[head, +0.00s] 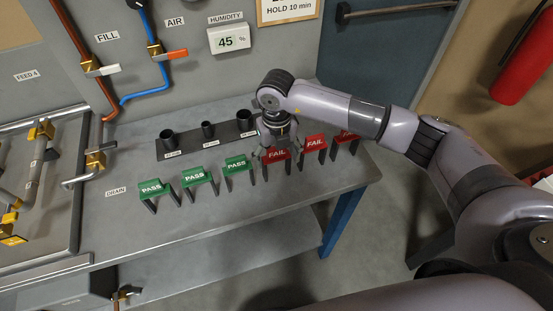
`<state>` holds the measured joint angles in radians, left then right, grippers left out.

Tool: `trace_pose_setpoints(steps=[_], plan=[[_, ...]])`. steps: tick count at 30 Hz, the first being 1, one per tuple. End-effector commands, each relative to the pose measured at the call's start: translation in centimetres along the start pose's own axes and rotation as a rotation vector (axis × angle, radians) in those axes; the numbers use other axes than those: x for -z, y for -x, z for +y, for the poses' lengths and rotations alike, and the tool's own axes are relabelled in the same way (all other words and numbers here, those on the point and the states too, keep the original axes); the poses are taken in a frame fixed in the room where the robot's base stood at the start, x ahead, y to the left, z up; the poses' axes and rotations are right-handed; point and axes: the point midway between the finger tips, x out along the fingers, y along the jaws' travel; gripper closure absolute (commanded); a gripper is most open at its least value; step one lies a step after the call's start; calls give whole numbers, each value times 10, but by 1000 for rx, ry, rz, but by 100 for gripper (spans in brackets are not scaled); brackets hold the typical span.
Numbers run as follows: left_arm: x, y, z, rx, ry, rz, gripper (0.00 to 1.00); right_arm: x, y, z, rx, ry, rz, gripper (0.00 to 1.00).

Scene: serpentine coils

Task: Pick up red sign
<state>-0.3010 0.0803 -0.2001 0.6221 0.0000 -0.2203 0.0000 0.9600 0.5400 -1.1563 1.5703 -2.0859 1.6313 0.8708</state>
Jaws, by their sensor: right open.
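Three red FAIL signs stand in a row on the right part of the grey workbench (225,215). The left red sign (279,156) is partly covered by my right gripper (276,157). The middle red sign (314,143) shows clearly, and the right red sign (347,136) is partly hidden behind my right arm. My right gripper is open and points down at the left red sign, with its fingers close to it; I cannot tell whether they touch. My left gripper is not in the picture.
Three green PASS signs (194,176) stand to the left in the same row. Behind them is a dark rack (180,152) with several black cups. Pipes and valves (98,70) line the wall at left. A red extinguisher (522,60) hangs at far right. The bench front is clear.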

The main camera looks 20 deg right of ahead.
Motion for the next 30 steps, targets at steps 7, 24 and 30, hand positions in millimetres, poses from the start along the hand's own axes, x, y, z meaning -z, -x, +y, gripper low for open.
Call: trace_pose_setpoints(steps=[7,24,30], plan=[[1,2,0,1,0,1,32,0,-9,0,0,0,-1,27],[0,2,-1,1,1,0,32,0,-9,0,0,0,-1,59],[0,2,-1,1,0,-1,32,0,-8,0,-1,0,-1,67]])
